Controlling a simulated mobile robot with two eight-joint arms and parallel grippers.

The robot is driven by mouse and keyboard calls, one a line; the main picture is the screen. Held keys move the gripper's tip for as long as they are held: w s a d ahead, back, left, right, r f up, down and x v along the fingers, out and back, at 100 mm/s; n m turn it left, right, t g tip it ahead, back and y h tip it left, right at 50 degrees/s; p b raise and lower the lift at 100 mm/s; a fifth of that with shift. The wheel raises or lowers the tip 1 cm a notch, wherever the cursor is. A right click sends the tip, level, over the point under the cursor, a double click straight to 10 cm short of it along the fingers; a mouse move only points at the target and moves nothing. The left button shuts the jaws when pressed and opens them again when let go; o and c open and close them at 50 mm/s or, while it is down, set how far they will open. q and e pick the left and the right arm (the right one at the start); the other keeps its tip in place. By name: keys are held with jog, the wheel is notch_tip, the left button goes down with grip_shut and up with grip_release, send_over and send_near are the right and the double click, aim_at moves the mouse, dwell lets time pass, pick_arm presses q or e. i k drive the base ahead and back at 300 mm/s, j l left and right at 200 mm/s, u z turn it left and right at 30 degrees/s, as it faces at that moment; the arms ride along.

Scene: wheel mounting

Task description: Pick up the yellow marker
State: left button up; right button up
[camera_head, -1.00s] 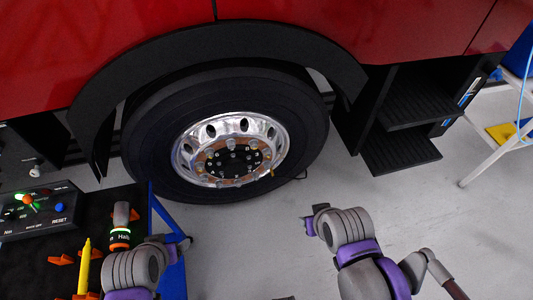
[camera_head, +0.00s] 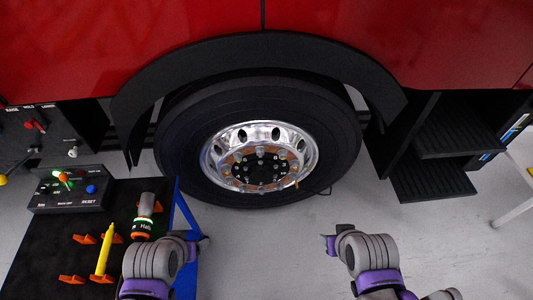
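The yellow marker (camera_head: 103,252) lies in orange holders on the black top of the tool cart at the lower left. My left gripper (camera_head: 203,241) is to the right of the marker, by the cart's blue edge, apart from the marker. My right gripper (camera_head: 329,244) is over the floor to the right, far from the marker. Both are small and turned in the view, so I cannot tell their finger opening.
A control box (camera_head: 68,189) sits at the cart's back. The truck wheel (camera_head: 262,155) is ahead. Grey floor (camera_head: 270,250) is clear between my arms.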

aim_at(103, 258)
jog(key=u, duration=1.85)
jog(key=l+u, duration=0.2)
jog(key=i+l, duration=0.2)
jog(key=l, duration=0.15)
jog(key=i+l, duration=0.15)
jog(key=l, duration=0.2)
jog(key=i+l, duration=0.2)
jog(key=l, duration=0.2)
